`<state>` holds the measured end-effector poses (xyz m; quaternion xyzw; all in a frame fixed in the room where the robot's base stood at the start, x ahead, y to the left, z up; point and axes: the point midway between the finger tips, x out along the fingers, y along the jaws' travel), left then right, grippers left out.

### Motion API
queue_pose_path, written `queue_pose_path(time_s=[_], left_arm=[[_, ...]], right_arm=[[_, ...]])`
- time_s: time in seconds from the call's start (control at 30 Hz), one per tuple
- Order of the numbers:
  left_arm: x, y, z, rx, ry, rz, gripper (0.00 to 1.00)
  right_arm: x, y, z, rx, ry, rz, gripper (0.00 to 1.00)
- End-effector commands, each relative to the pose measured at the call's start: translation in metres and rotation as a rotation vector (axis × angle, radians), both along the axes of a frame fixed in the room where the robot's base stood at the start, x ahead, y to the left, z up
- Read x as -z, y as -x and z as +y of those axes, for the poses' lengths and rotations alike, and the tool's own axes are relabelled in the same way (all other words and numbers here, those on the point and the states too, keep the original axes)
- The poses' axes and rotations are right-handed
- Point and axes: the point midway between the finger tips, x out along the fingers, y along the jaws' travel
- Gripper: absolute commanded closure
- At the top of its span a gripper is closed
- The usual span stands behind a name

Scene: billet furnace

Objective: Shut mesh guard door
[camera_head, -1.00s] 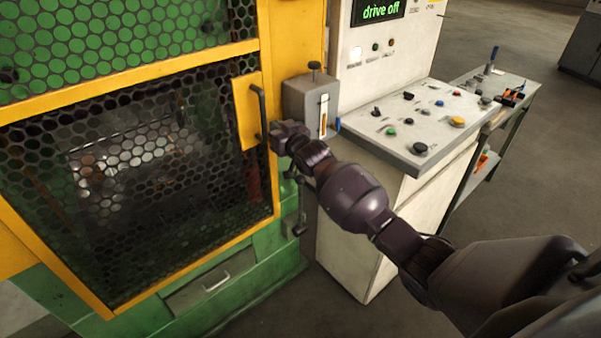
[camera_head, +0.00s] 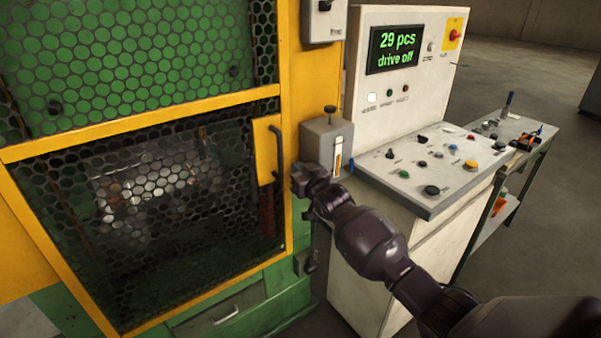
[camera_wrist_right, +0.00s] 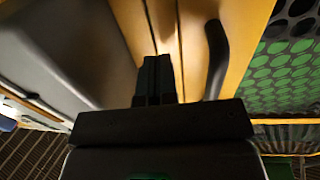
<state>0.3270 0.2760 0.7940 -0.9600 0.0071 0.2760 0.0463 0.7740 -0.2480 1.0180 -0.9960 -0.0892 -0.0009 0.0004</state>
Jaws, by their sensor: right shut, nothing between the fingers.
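The mesh guard door (camera_head: 135,105) has a yellow frame with black mesh and fills the left of the head view. It looks flush with the machine front, though I cannot tell if it is fully seated. Its black bar handle (camera_head: 276,152) is on a yellow plate at the right edge. My right gripper (camera_head: 300,180) is just right of and below the handle. In the wrist view its fingers (camera_wrist_right: 157,75) are together and empty, beside the dark handle (camera_wrist_right: 216,60) and not around it. I cannot tell if they touch the door. My left gripper is not in view.
A grey box with a sight glass (camera_head: 325,140) is close to the right of my gripper. The control desk (camera_head: 430,185) stands right of it, with a display reading "29 pcs drive off" (camera_head: 397,48). A side table (camera_head: 520,130) is farther right, with open floor beyond.

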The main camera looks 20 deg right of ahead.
Motion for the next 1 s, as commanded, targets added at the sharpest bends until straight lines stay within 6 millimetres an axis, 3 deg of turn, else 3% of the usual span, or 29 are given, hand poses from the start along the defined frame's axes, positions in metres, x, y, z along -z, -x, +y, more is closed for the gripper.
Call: queue_pose_path(time_s=[0.23,0.6,1.0], left_arm=[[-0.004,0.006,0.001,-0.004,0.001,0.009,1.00],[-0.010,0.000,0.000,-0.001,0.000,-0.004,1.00],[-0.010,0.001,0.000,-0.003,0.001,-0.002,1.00]], right_arm=[[0.003,0.035,-0.012,0.001,0.002,0.005,1.00],[0.004,0.088,-0.027,0.000,0.002,0.006,1.00],[0.005,0.099,-0.029,0.001,0.019,0.007,1.00]])
